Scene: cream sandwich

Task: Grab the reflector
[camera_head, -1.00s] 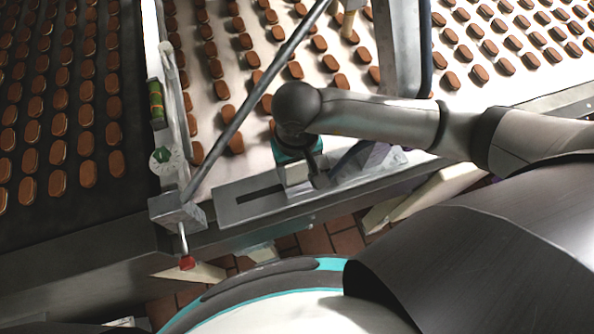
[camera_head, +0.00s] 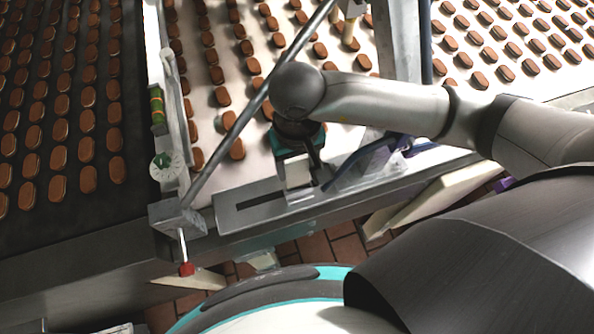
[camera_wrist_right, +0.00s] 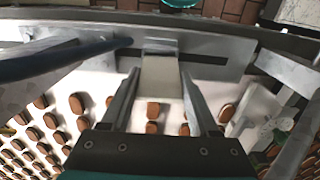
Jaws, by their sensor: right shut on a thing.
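The reflector looks like a small pale block (camera_head: 297,173) on the slotted grey metal bracket (camera_head: 228,215) at the belt's near edge. My right gripper (camera_head: 301,182) reaches down to it from above, with the wrist partly covering it. In the right wrist view the pale block (camera_wrist_right: 160,80) sits between the two fingers of the right gripper (camera_wrist_right: 160,96), which are shut on it. Its top end is still over the bracket (camera_wrist_right: 215,62); whether it touches the bracket I cannot tell. My left gripper is not in view.
A diagonal metal rod (camera_head: 248,108) passes close to the left of my right wrist. A blue cable (camera_head: 368,158) lies just right of the gripper. A dial (camera_head: 165,166) and red-tipped lever (camera_head: 186,268) are at left. Brown biscuits cover the white belt (camera_head: 250,170).

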